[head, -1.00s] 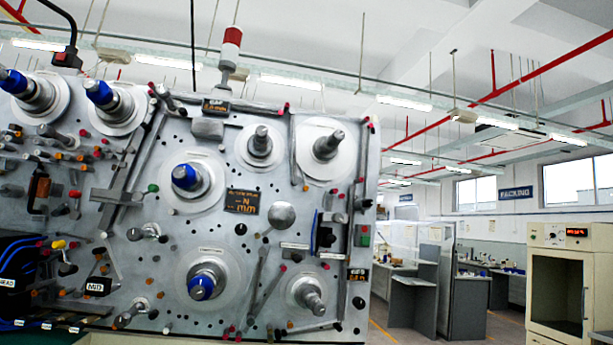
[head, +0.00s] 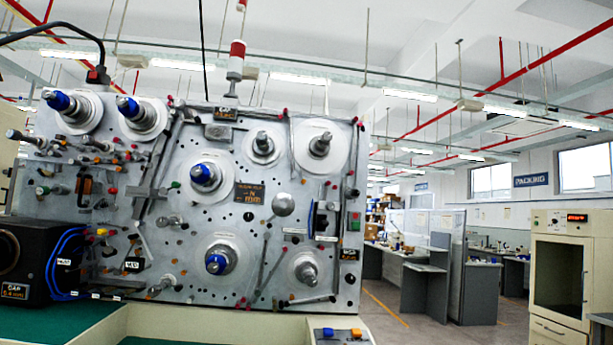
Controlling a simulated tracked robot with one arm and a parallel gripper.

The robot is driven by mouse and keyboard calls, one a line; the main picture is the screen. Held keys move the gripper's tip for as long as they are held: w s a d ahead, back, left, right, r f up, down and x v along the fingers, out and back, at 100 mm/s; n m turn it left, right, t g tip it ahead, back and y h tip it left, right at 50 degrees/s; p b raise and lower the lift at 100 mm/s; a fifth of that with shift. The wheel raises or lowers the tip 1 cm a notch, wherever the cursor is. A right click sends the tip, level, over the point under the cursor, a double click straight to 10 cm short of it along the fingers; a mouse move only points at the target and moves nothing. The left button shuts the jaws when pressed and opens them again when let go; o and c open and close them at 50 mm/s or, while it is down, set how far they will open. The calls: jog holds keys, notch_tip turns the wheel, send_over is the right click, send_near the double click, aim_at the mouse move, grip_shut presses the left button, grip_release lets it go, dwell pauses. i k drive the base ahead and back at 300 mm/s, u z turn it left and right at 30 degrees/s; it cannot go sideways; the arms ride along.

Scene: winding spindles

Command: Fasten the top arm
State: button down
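The winding machine's grey upright panel (head: 240,130) fills the left and middle of the head view. Blue-tipped spindles sit at the upper left (head: 60,102) and beside it (head: 130,107), with others at the centre (head: 205,175) and below (head: 218,262). Plain grey spindles stand at the upper right (head: 263,143) and (head: 321,144), and at the lower right (head: 307,272). Several slim bars are on the panel, including a slanted one at upper left (head: 172,152). I cannot tell which is the top arm or whether it is fastened. My gripper is not in view.
A black box (head: 30,255) with blue cables stands at the lower left by a green bench top (head: 95,328). A small block with blue and orange buttons (head: 340,335) is at the bottom. A cream cabinet (head: 562,270) stands at right. Open floor (head: 400,320) lies between.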

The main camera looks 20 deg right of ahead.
aim_at(294, 174)
jog(key=z, duration=0.6)
jog(key=i, duration=1.85)
jog(key=u, duration=0.65)
